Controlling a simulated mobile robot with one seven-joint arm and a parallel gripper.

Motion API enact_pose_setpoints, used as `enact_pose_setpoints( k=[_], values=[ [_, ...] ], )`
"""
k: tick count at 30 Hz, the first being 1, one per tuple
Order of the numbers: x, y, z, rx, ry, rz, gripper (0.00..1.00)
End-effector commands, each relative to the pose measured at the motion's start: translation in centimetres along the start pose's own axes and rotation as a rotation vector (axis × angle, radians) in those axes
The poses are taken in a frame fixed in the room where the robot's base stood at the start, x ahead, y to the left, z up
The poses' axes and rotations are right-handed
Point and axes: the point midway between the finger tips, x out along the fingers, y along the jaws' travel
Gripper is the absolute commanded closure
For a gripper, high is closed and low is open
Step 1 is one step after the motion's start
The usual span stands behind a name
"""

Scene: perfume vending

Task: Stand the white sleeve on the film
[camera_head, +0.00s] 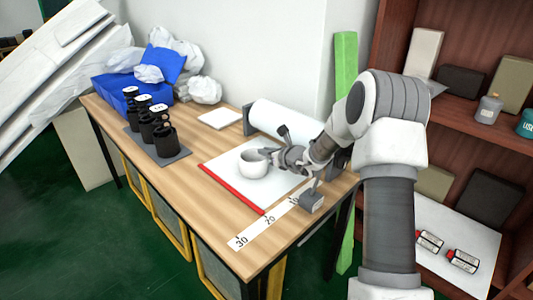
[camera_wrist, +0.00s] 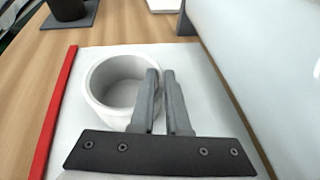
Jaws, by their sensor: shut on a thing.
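The white sleeve (camera_head: 252,167), a short round open-topped piece, is upright over the white film (camera_head: 272,192) on the table. In the wrist view the sleeve (camera_wrist: 101,92) shows its open mouth, and the film (camera_wrist: 205,112) spreads around it. My gripper (camera_head: 270,154) reaches in from the right. It is shut on the sleeve's right wall, with the fingers (camera_wrist: 160,74) close together at the rim. I cannot tell whether the sleeve's base touches the film. The fingers hide part of its right side.
A red strip (camera_head: 231,188) edges the film on the left. A large white roll (camera_head: 285,125) lies behind. Black containers (camera_head: 165,138) stand on a dark mat at left. A scale strip (camera_head: 268,220) and grey block (camera_head: 312,200) are in front.

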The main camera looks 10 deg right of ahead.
Motion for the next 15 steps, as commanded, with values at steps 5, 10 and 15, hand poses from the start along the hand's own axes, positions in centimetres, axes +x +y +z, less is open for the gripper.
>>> enact_pose_setpoints(
  k=[5,10,15],
  values=[
    [0.10,0.01,-0.25,0.000,0.000,0.000,0.85],
    [0.05,0.01,-0.15,0.000,0.001,0.000,0.56],
    [0.05,0.01,-0.14,0.000,0.001,0.000,0.56]
  ],
)
